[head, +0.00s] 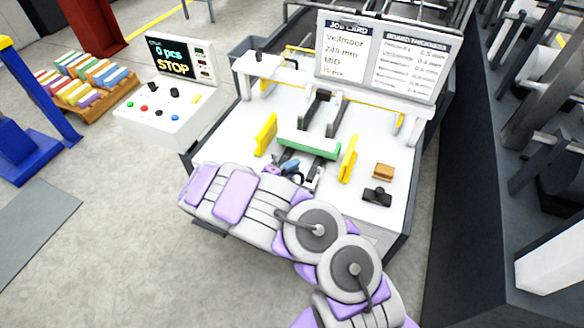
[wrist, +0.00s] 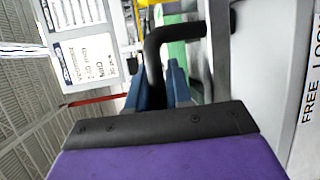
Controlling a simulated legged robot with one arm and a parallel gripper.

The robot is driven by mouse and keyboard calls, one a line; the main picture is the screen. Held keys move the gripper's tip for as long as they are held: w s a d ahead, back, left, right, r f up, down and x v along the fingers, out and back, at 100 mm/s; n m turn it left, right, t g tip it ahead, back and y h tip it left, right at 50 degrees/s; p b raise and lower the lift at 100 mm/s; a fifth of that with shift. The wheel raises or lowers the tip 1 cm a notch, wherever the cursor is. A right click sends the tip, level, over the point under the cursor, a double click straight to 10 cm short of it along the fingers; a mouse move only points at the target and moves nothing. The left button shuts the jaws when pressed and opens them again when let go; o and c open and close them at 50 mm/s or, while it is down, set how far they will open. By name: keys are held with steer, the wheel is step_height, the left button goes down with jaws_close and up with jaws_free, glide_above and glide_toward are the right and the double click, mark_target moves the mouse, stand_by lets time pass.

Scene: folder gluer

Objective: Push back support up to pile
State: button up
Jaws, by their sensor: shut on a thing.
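A green pile (head: 308,147) lies between two yellow side guides (head: 265,134) (head: 348,158) on the white machine table. It also shows at the top of the wrist view (wrist: 176,52). My gripper (head: 290,165) is at the near side of the pile. In the wrist view its blue fingers (wrist: 165,88) are shut on a bent black handle (wrist: 176,32), which I take to be part of the back support. My arm hides most of the support in the head view, so I cannot tell whether it touches the pile.
A control console (head: 170,105) with a STOP display stands left. A job card board (head: 375,55) stands behind the pile. A brown block (head: 384,171) and a black device (head: 377,196) lie on the table's right side. Lettering reading "FREE" and "LOC" shows at the wrist view's right edge.

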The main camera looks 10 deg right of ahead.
steer(key=shift+f, duration=0.1)
jaws_close()
